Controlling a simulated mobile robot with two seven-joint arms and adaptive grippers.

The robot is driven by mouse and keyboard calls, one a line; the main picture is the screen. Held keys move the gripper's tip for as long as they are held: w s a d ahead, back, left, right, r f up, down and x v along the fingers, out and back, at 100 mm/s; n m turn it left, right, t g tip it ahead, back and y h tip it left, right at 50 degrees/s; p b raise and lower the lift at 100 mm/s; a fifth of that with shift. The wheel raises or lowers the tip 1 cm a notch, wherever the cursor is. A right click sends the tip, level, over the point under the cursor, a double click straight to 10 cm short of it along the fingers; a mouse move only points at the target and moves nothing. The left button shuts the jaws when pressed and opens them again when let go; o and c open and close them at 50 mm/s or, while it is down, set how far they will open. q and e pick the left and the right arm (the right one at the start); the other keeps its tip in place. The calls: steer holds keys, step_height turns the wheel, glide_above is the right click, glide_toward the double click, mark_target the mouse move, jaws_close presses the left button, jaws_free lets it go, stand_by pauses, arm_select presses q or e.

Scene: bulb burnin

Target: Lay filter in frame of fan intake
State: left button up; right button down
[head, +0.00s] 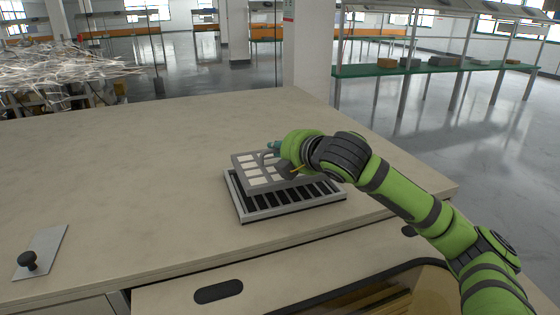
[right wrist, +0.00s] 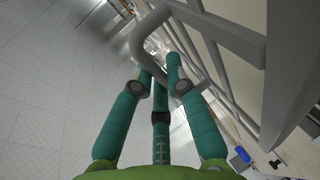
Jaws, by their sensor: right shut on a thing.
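The filter (head: 262,183), a flat grey frame with pale cells, is over the fan intake (head: 290,212). The intake is a light grey rectangular frame with dark slots, set on the bench top. Its front slots show below the filter's near edge; its back part is hidden. The filter looks slightly raised, but I cannot tell whether any edge touches. My right gripper (head: 278,150) is above the filter, shut on its handle. In the right wrist view, the teal fingers (right wrist: 160,78) close around a grey bent handle (right wrist: 143,38). My left gripper is in neither view.
The beige bench top (head: 130,170) is wide and clear to the left. A thin metal plate with a black knob (head: 28,260) lies at its front left. A dark oval slot (head: 218,291) is in the bench front. A white pillar (head: 308,50) stands behind the bench.

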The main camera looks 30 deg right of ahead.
steer(key=shift+f, duration=0.3)
step_height(320, 180, down, 3)
steer(key=shift+f, duration=0.15)
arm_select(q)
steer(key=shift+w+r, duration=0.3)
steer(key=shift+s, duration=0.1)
arm_select(e)
steer(key=shift+f, duration=0.15)
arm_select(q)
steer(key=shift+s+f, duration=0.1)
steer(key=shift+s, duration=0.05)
arm_select(e)
steer(key=c, duration=1.3)
jaws_free()
steer(key=shift+o, duration=0.2)
